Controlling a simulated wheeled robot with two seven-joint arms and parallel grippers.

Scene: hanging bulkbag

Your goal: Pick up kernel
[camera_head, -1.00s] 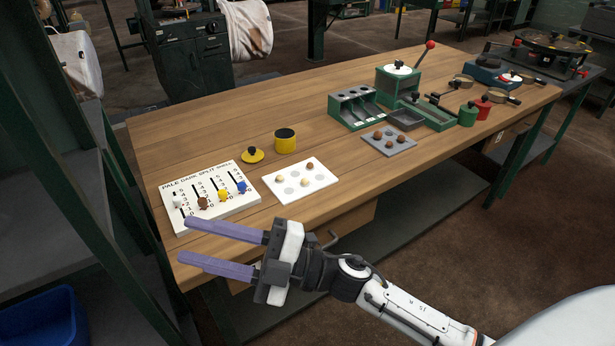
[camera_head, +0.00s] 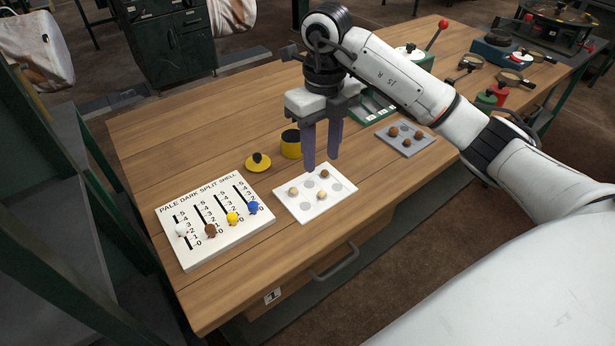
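Small kernels lie on a white card with grey round spots (camera_head: 345,203). A pale kernel (camera_head: 293,191) is at its left, another pale kernel (camera_head: 321,195) is nearer the front, and a brown kernel (camera_head: 324,173) is toward the back. My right gripper (camera_head: 321,164) points down over the back of the card, with its two purple fingers apart and nothing between them. The fingertips appear just above and behind the brown kernel; the exact height is hard to tell. More brown kernels (camera_head: 394,132) lie on a grey tray (camera_head: 412,151) to the right. My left gripper is not in view.
A white counting board with coloured pegs (camera_head: 215,250) lies left of the card. A yellow lid (camera_head: 258,163) and yellow tin (camera_head: 291,144) stand behind the card, close left of my fingers. My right arm partly hides the green rack (camera_head: 372,106).

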